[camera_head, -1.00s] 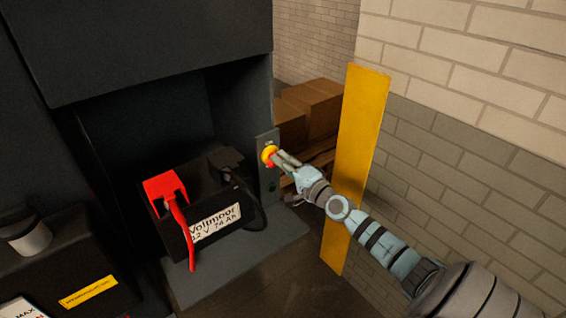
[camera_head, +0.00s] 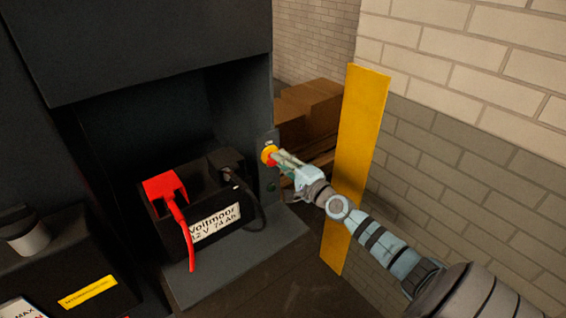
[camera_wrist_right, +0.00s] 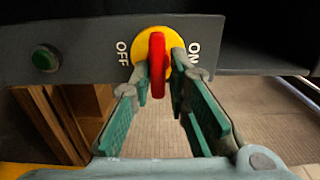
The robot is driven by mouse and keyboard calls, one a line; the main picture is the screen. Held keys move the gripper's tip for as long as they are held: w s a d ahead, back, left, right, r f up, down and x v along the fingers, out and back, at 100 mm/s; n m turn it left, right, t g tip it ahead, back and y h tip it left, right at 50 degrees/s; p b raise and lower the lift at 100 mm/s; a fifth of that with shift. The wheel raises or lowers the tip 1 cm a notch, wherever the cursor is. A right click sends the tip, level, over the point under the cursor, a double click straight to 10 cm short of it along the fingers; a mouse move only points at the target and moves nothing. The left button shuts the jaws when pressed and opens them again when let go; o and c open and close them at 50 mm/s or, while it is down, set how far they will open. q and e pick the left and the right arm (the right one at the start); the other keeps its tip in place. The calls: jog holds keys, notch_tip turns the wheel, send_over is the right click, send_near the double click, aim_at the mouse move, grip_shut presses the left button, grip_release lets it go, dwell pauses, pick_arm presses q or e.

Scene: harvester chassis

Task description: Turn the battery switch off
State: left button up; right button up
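The battery switch is a yellow disc with a red handle (camera_wrist_right: 157,68) on a grey panel, with OFF printed left of it and ON right in the right wrist view. The handle lies upright in that view, between the two words. In the head view, the switch (camera_head: 268,153) is on the edge panel of the battery bay. My right gripper (camera_wrist_right: 160,78) has its fingers on either side of the handle. A gap shows at the right finger; contact at the left one is unclear. It also reaches the switch in the head view (camera_head: 275,156). My left gripper is not in view.
A green button (camera_wrist_right: 46,59) sits on the same panel. The battery (camera_head: 205,222) with a red terminal cover (camera_head: 165,187) stands in the bay. A yellow post (camera_head: 357,150) is close behind my right arm, before a brick wall. Cardboard boxes (camera_head: 312,105) lie behind.

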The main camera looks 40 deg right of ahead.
jog(key=shift+o, duration=1.3)
jog(key=shift+r, duration=0.15)
jog(key=shift+w, duration=0.1)
jog(key=shift+f, duration=0.25)
jog(key=s, duration=1.2)
jog(key=shift+a, duration=0.15)
